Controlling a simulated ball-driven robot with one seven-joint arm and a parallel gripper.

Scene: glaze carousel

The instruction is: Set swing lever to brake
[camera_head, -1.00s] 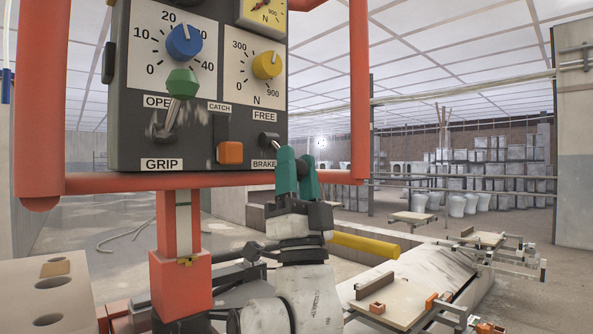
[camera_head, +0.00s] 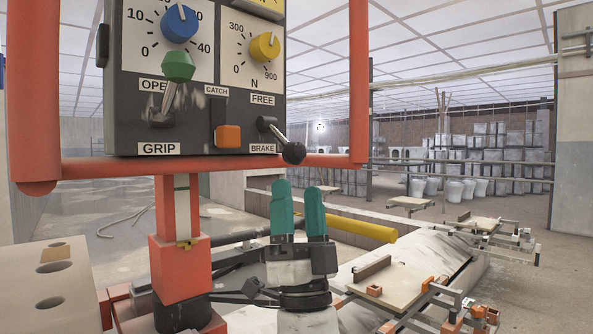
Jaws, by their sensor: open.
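The swing lever (camera_head: 281,139) with a black ball knob sits at the lower right of the dark control panel (camera_head: 190,122), between the FREE label above and the BRAKE label (camera_head: 263,148) below. It points down and to the right, its knob level with the BRAKE label. My gripper (camera_head: 299,188) has two teal fingers pointing up, with a gap between them. It is open and empty, below the panel and the lever knob, apart from both.
A green-knobbed lever (camera_head: 176,72) stands up between OPEN and GRIP, beside an orange catch (camera_head: 228,136). A red tube frame (camera_head: 357,80) surrounds the panel; its lower bar passes between knob and gripper in the picture. A yellow bar (camera_head: 362,229) lies behind my gripper.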

